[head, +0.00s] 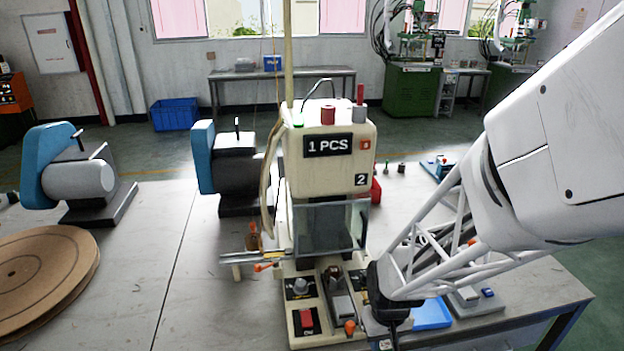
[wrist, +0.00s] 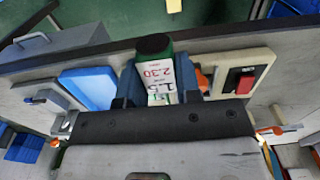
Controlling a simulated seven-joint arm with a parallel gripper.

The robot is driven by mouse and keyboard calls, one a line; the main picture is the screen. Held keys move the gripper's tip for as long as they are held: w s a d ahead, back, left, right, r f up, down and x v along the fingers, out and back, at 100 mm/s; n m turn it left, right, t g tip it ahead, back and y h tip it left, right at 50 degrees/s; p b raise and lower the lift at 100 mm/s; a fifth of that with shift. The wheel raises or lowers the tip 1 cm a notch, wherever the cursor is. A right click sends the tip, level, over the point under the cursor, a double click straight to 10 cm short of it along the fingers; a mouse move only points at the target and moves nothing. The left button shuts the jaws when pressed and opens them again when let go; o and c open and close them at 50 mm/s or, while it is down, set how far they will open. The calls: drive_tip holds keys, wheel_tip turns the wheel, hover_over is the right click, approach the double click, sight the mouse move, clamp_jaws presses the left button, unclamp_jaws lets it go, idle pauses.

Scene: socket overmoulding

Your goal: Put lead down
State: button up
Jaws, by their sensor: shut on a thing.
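My gripper (wrist: 158,76) has its two dark blue fingers on either side of a thing with a dark green rounded end (wrist: 154,44) and a white label (wrist: 160,80) with red and black figures. I cannot tell from its look whether this is the lead; no separate lead is clear in either view. In the head view my gripper is at the bottom edge, just right of the front of the cream machine (head: 330,180). Its fingertips are mostly cut off there. I cannot tell whether the held thing touches the table.
A blue tray (head: 432,314) and a grey device (head: 470,299) lie right of my gripper. A red switch (head: 306,319) sits on the machine's base to the left. Brown discs (head: 40,268) lie far left. The table (head: 200,300) is clear between discs and machine.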

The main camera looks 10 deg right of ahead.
drive_tip(key=d+f, duration=0.5)
drive_tip(key=d, duration=0.7)
drive_tip(key=shift+s+d, duration=0.2)
drive_tip(key=shift+s, duration=0.15)
drive_tip(key=shift+w, duration=0.1)
hover_over(422, 310)
drive_tip(key=shift+f, duration=0.7)
drive_tip(key=shift+f, duration=0.1)
drive_tip(key=shift+f, duration=1.65)
drive_tip(key=shift+f, duration=0.15)
drive_tip(key=o, duration=0.9)
